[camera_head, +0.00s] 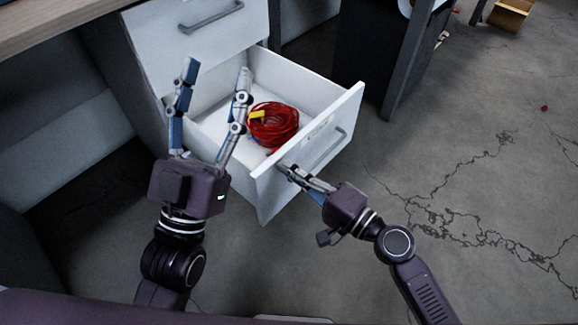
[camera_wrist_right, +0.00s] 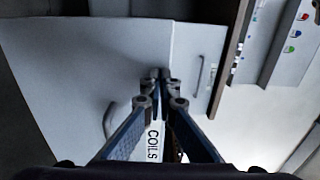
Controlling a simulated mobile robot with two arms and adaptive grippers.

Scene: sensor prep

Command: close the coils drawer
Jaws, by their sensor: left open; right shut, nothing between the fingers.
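The coils drawer (camera_head: 345,112) is white and stands pulled out of its cabinet, with a grey bar handle (camera_head: 325,152) on its front. A coil of red cable (camera_head: 275,128) with a yellow tag lies inside. My right gripper (camera_head: 283,168) is shut and empty, its fingertips at the near end of the drawer front; whether they touch it I cannot tell. In the right wrist view, the COILS label (camera_wrist_right: 153,146) shows between the fingers and a handle (camera_wrist_right: 110,120) at left. My left gripper (camera_head: 216,70) is open, its fingers over the drawer's left side.
A closed white drawer (camera_head: 170,45) with its own handle sits above the open one. A wooden desktop (camera_head: 60,18) is at the upper left. A dark cabinet (camera_head: 370,60) stands behind to the right. The cracked floor at right is mostly clear.

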